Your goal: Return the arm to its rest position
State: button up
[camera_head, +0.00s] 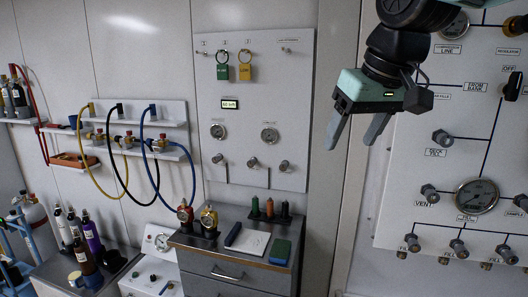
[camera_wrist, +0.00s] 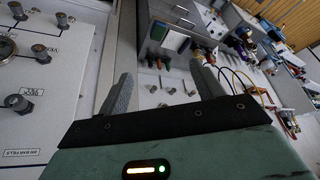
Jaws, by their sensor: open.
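My gripper (camera_head: 357,130) hangs in the upper right of the head view, in front of the wall strip between two white panels. Its two grey fingers point down, stand apart and hold nothing. In the wrist view the fingers (camera_wrist: 160,92) are also spread with an empty gap between them. My arm comes in from the top edge. It covers the upper left part of the right panel (camera_head: 407,205).
The right panel carries gauges and valve knobs close to my gripper. A grey drawer cabinet (camera_head: 228,271) stands below. Hoses and bottles are at left.

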jog(key=s+f+n+g+b, duration=0.2)
jog(key=s+f+b, duration=0.1)
jog(key=s+f, duration=0.8)
jog(key=s+f+n+g+h+b, duration=0.1)
jog(key=s+f+g+b, duration=0.1)
jog(key=s+f, duration=1)
notch_tip(320, 180, down, 6)
jog(key=shift+a+f+n+g+b, duration=0.3)
jog(key=shift+a+n+b, duration=0.1)
jog(key=shift+a+b, duration=0.1)
jog(key=shift+r, duration=0.1)
